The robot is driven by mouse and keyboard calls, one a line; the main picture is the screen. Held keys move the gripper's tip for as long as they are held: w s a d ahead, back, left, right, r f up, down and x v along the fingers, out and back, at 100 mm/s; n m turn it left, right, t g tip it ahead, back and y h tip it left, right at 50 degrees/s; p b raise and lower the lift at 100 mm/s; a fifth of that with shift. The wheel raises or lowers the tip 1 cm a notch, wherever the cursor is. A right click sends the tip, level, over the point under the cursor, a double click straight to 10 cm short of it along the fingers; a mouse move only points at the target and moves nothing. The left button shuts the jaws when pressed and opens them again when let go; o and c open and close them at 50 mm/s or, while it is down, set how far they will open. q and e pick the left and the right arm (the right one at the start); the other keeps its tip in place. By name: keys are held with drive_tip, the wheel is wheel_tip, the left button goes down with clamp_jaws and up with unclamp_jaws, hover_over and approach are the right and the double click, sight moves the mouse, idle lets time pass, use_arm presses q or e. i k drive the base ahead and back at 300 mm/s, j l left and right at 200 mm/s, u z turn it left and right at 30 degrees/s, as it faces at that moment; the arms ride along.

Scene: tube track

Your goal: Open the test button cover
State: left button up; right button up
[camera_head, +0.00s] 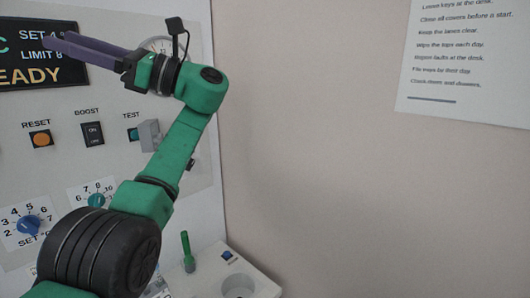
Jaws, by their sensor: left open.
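The TEST button (132,133), teal, is on the white control panel, under its printed label. A small grey cover (149,135) juts out at the button's right side, and part of the button shows to its left. I cannot tell how far the cover is swung. My left gripper (56,43), with long dark purple fingers, is above and left of the cover. It points left in front of the dark display and touches nothing that I can make out. Its green arm passes just right of the cover. My right gripper is out of view.
The panel also holds an orange RESET button (40,139), a black BOOST switch (92,133), a blue knob (29,225) and a teal knob (97,201). A green lever (187,251) stands on a white ledge (257,276) below.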

sight(150, 135)
drive_tip(key=k+j, duration=0.25)
drive_tip(key=k, duration=0.2)
drive_tip(key=k+j, duration=0.25)
drive_tip(key=k, duration=0.2)
drive_tip(key=k+j, duration=0.25)
drive_tip(key=k, duration=0.2)
